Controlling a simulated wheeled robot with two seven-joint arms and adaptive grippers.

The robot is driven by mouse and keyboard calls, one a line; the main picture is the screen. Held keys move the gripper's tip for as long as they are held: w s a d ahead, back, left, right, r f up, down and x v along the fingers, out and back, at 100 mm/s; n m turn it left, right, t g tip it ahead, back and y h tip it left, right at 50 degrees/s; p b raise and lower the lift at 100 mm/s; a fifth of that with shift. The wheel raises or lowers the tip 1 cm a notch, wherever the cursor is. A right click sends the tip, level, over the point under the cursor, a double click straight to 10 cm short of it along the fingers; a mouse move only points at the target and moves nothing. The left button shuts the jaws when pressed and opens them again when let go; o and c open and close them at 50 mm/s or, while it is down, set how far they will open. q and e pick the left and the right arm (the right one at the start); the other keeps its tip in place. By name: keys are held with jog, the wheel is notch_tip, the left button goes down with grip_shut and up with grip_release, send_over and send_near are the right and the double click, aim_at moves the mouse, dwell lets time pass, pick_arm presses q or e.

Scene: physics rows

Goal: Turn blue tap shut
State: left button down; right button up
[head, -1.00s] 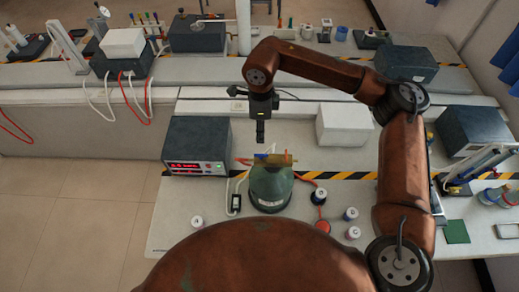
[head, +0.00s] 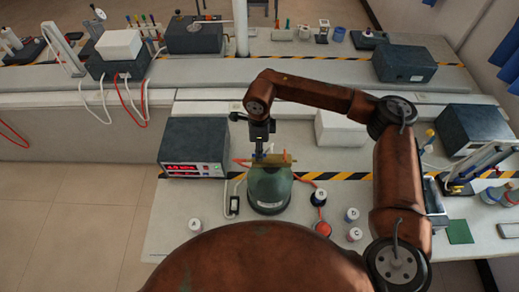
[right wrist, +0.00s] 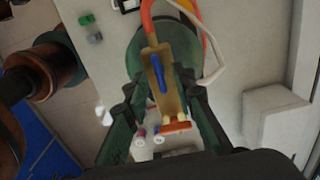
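The blue tap (right wrist: 158,72) is a slim blue handle on a brass body (right wrist: 163,95), lying roughly lengthwise along it in the right wrist view. In the head view the brass fitting (head: 272,159) sits on top of a dark green, rounded vessel (head: 268,190). My right gripper (right wrist: 157,92) is open, its two dark green fingers on either side of the brass body and the blue handle. In the head view this gripper (head: 258,153) hangs just above the fitting; contact cannot be told. My left gripper is not in view.
An orange handle (right wrist: 176,127) lies crosswise on the fitting's near end. A power supply with red digits (head: 193,147) stands left of the vessel. Small lettered jars (head: 351,215) stand right of it, and a white box (head: 340,128) behind. Hoses run beside the vessel.

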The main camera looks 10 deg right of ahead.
jog(key=shift+f, duration=0.4)
jog(key=shift+c, duration=0.3)
grip_shut()
